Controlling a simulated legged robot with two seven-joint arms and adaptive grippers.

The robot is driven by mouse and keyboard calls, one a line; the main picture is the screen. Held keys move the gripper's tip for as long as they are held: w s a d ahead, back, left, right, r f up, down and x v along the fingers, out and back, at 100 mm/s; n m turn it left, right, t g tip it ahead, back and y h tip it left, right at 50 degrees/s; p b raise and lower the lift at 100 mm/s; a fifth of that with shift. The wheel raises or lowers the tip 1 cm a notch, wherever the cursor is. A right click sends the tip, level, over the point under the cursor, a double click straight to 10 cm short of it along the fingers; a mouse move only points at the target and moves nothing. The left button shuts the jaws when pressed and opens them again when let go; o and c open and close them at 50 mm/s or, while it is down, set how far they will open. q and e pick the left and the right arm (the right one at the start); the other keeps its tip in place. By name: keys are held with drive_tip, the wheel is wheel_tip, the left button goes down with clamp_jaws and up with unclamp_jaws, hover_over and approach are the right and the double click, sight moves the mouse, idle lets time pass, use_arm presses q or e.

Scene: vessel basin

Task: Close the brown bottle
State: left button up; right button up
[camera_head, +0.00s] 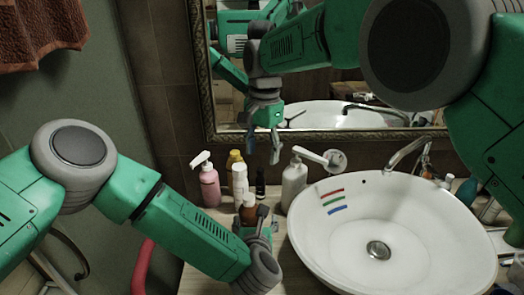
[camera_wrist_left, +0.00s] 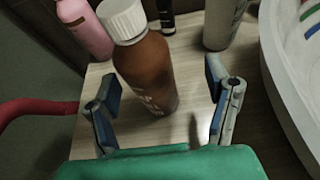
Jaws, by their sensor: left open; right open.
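The brown bottle (camera_wrist_left: 147,72) stands upright on the counter in the left wrist view, with a white cap (camera_wrist_left: 122,18) on its top. I cannot tell whether the cap is tight or just resting there. In the head view the bottle (camera_head: 247,213) shows just beyond my left gripper (camera_head: 254,222), which hides its lower part. My left gripper (camera_wrist_left: 166,105) is open and low, its fingers spread on either side of the bottle's near side without touching it. My right gripper (camera_head: 263,150) is open and empty, pointing down in front of the mirror, above and behind the bottle.
A mirror (camera_head: 330,115) backs the counter.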

use_arm(q)
drive_tip(key=v, duration=0.7)
drive_tip(key=shift+s+a, duration=0.3)
drive_tip(key=shift+a, duration=0.05)
